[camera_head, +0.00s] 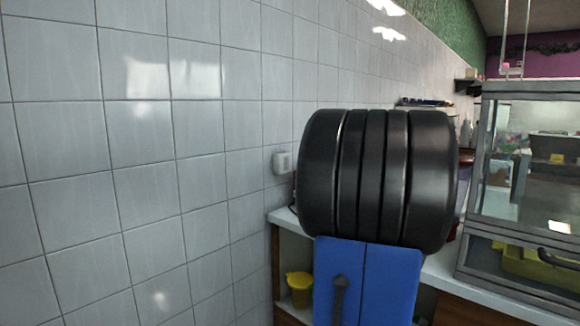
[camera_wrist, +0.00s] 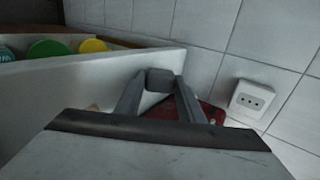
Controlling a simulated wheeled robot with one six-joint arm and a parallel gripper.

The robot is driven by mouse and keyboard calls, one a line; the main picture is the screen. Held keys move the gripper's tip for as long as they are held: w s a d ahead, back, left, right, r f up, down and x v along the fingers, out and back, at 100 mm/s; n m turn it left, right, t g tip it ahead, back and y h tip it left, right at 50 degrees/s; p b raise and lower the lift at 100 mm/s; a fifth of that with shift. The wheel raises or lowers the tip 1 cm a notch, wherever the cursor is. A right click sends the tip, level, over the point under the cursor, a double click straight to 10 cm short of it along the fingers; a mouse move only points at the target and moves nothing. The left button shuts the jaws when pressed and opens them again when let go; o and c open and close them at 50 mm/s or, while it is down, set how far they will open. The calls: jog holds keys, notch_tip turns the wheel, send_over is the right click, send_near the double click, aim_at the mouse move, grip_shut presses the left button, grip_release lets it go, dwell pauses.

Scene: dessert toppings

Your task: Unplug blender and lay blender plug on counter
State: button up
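In the wrist view a small dark grey block, which looks like the blender plug (camera_wrist: 160,80), sits between the tips of my gripper (camera_wrist: 160,84). Both fingers touch its sides. The plug is in the air, apart from the wall outlet (camera_wrist: 250,98), whose socket holes show empty. The outlet also appears on the tiled wall in the head view (camera_head: 283,162). The white counter (camera_head: 286,215) is largely hidden behind my black arm in the head view. A dark red surface (camera_wrist: 211,112), perhaps part of the blender, shows behind my right finger. My gripper is hidden in the head view.
A yellow container (camera_head: 299,288) stands on a shelf below the counter. A glass display case (camera_head: 528,170) stands at the right. Green (camera_wrist: 48,49) and yellow (camera_wrist: 92,45) round items show at upper left in the wrist view. The tiled wall (camera_head: 150,130) borders the counter.

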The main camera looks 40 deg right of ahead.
jog(key=shift+o, duration=1.2)
jog(key=shift+f, duration=0.1)
jog(key=shift+s+f, duration=0.1)
jog(key=c, duration=0.3)
jog(key=shift+o, duration=1.3)
jog(key=shift+s+r, duration=0.2)
jog(key=shift+r, duration=0.3)
jog(key=s+r, duration=0.4)
jog(key=r, duration=0.3)
jog(key=shift+s+d+r, duration=0.15)
jog(key=shift+s+r, duration=0.05)
jog(key=shift+r, duration=0.15)
